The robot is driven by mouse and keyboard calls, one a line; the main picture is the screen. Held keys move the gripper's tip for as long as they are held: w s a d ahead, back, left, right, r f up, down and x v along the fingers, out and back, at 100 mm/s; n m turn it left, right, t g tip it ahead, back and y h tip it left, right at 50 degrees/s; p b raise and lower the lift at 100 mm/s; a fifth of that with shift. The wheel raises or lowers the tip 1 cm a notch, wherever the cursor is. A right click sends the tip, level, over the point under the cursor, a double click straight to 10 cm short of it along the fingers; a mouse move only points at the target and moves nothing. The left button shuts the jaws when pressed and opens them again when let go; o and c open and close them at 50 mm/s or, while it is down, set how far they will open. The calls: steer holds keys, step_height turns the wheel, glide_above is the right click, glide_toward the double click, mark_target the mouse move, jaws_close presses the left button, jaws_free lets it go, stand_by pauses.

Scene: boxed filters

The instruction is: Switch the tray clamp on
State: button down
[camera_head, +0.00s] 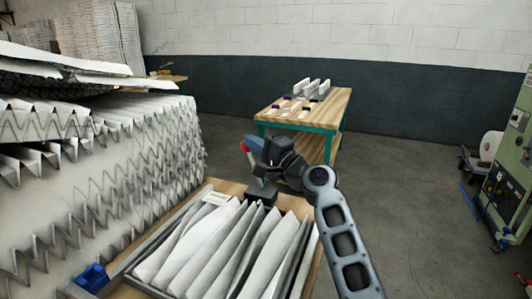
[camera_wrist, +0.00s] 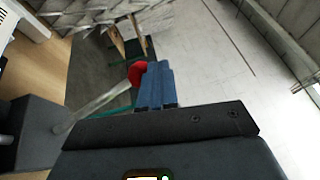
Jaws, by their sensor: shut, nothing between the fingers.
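The tray clamp's switch appears to be a dark box (camera_head: 262,193) at the back edge of the filter tray (camera_head: 140,287). In the wrist view the box (camera_wrist: 35,132) is at the left, and a pale lever rod (camera_wrist: 88,108) runs from it to a red knob (camera_wrist: 137,74). In the head view the red knob (camera_head: 244,146) shows above and left of the box. My gripper (camera_head: 254,146) has its blue fingers shut and empty, right beside the knob; they also show in the wrist view (camera_wrist: 155,84). I cannot tell whether they touch it. My gripper hides part of the lever.
White pleated filters (camera_head: 215,245) fill the tray. A tall stack of pleated filters (camera_head: 100,170) stands close on the left. A blue object (camera_head: 92,277) is at the tray's lower left. A workbench (camera_head: 335,100) stands behind, and a green machine (camera_head: 510,165) is at the right.

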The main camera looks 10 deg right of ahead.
steer(key=shift+w+a+f+b, duration=0.2)
steer(key=shift+w+a+b, duration=0.25)
steer(key=shift+a, duration=0.2)
steer(key=shift+w+a+f+b, duration=0.15)
steer(key=shift+w+a+b, duration=0.25)
steer(key=shift+a, duration=0.2)
